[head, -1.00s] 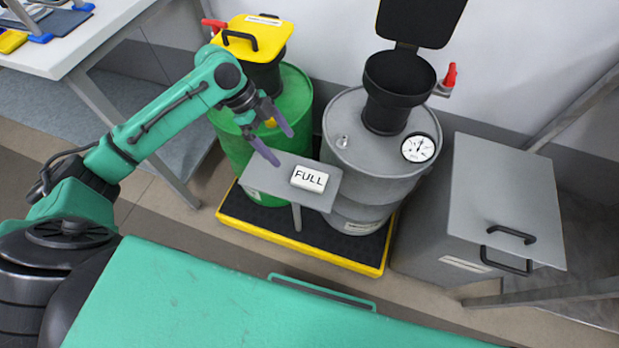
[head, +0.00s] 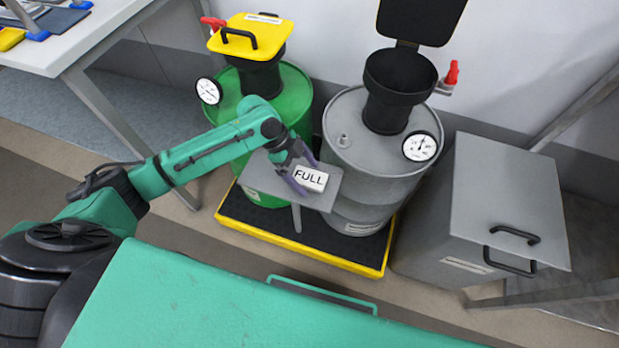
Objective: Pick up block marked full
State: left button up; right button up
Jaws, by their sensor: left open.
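The white block marked FULL (head: 311,179) lies on a small grey shelf (head: 322,203) in front of the two drums. My left gripper (head: 304,178) is at the block's left end, with its purple fingers open. One finger is at the near left side of the block and the other is behind its far side. I cannot tell whether the fingers touch it. My right gripper does not show.
A green drum (head: 297,90) with a yellow lid (head: 265,33) and a grey drum (head: 350,150) with an open black funnel (head: 398,85) stand on a yellow-edged pallet (head: 370,268). A grey lidded bin (head: 505,195) stands at the right. A white table (head: 85,38) is at upper left.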

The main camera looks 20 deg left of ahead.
pick_arm(q)
jog(key=c, duration=1.4)
jog(key=shift+r, duration=0.15)
